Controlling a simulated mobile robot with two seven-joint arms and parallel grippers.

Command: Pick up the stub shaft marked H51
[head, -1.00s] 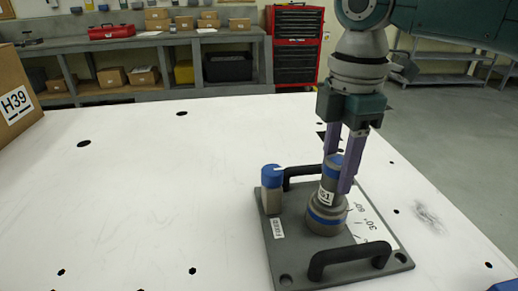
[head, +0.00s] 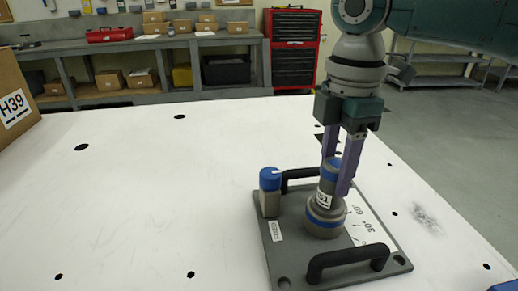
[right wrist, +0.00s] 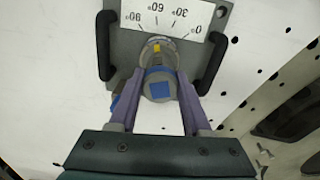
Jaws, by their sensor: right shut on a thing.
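The stub shaft (head: 327,188) is a grey cylinder with a blue top and a white label, of which "51" is readable. It stands in a round grey turret base (head: 325,222) with a blue band, on a dark grey plate (head: 288,255). My right gripper (head: 338,180) comes down from above, its two purple fingers shut on the shaft's upper part. In the right wrist view the shaft's end (right wrist: 160,88) with a blue square sits between the fingers. My left gripper is not in view.
A blue-topped grey post (head: 270,190) stands at the plate's back left corner. Black handles (head: 345,262) rise from two plate edges. A scale card (head: 370,230) marked in degrees lies beside the turret. A box marked H39 (head: 14,98) is at left; the white table (head: 130,190) is mostly clear.

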